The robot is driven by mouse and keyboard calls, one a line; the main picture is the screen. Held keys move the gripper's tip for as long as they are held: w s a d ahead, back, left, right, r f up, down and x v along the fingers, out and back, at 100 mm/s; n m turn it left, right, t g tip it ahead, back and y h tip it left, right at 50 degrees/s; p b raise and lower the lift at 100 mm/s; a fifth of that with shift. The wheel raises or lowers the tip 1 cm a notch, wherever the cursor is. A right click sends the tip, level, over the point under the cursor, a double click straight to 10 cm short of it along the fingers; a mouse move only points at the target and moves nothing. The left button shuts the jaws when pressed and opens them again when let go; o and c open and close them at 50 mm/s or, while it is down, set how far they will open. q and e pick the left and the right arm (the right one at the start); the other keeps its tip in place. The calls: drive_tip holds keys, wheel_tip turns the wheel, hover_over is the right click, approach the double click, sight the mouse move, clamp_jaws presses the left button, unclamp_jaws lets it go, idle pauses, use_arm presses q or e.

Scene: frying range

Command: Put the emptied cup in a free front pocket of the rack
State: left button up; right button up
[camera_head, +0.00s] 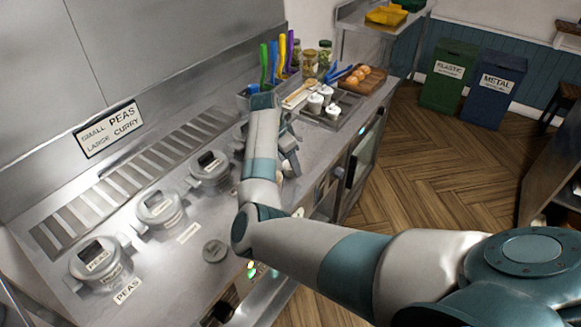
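My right arm comes in from the lower right and reaches over the counter. Its gripper (289,158) is a small grey shape mostly hidden behind my forearm. I cannot see whether its fingers are apart or whether they hold a cup. Several white cups (314,103) stand upright in a shallow steel rack (345,103) on the counter, beyond my gripper. Its front part is partly hidden, so I cannot tell which front pockets are free. My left gripper is not in view.
Lidded pots, one labelled peas (97,262), sit along the steel counter.

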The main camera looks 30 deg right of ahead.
idle(0.4)
drive_tip(key=c, duration=1.2)
drive_tip(key=shift+o, duration=0.2)
drive_tip(key=shift+r, duration=0.1)
drive_tip(key=shift+w+r+b, duration=0.1)
drive_tip(key=shift+r+b, duration=0.4)
wheel_tip(320, 180, up, 2)
drive_tip(key=shift+r+b, duration=0.2)
drive_tip(key=shift+b, duration=0.5)
drive_tip(key=s+d+r+b, duration=0.3)
drive_tip(key=s+d+r, duration=0.3)
drive_tip(key=s, duration=0.3)
drive_tip(key=shift+s+d+r, duration=0.35)
drive_tip(key=shift+d+r, duration=0.05)
drive_tip(key=shift+r, duration=0.3)
